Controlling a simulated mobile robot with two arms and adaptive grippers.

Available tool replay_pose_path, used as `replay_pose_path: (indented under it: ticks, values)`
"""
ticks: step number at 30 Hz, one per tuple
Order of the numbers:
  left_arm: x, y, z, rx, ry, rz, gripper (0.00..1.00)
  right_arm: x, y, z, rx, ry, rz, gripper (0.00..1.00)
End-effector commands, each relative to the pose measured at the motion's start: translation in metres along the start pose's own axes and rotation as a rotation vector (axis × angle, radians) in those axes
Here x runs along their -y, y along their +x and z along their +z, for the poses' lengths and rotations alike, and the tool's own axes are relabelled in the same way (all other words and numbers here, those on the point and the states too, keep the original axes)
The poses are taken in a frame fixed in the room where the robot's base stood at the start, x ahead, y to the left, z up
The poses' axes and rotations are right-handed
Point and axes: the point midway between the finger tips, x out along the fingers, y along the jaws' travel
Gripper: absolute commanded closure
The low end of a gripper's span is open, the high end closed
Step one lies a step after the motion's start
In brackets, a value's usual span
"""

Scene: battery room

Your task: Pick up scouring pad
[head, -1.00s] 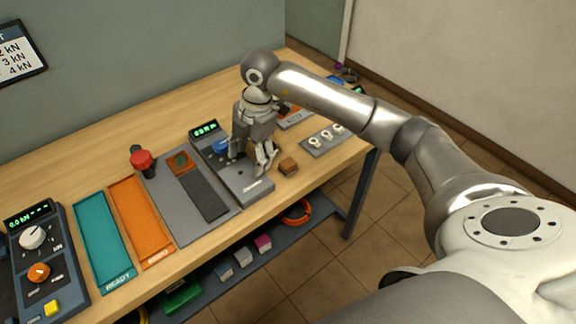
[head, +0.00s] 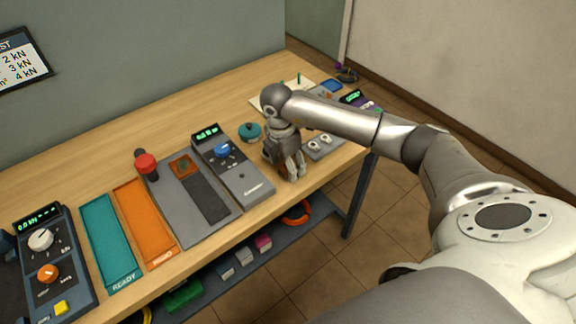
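My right gripper (head: 291,176) points down low over the front edge of the workbench, right of the grey meter with the blue knob. Its fingers and wrist cover the spot where a small brown block, which looks like the scouring pad, lay a second ago. Only a sliver of brown shows beside the fingers, so I cannot tell whether they are around the pad or touching it. The finger gap is too small and hidden to judge. My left gripper is out of view.
The grey meter (head: 247,184) stands close on the left, with a teal round object (head: 250,132) behind it. A grey plate with white rings (head: 322,146) lies to the right. The teal tray (head: 105,240) and orange tray (head: 145,222) lie further left on the workbench (head: 85,165).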

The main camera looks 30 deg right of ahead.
Motion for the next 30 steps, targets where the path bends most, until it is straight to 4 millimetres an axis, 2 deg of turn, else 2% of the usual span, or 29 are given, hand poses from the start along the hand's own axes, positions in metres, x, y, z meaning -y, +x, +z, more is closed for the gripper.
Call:
replay_pose_path:
  ticks: [4, 11, 21, 30]
  values:
    - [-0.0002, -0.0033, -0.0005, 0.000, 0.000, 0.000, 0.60, -0.0002, 0.0118, -0.0003, 0.000, 0.000, 0.000, 0.39]
    - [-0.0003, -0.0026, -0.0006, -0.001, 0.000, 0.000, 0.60, -0.0005, 0.0133, -0.0006, 0.000, -0.001, 0.001, 0.41]
    - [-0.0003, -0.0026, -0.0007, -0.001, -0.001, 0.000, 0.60, -0.0005, 0.0129, -0.0006, 0.000, -0.001, 0.001, 0.83]
    - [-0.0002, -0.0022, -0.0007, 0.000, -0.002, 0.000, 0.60, -0.0007, 0.0115, -0.0004, 0.000, -0.001, 0.002, 0.83]
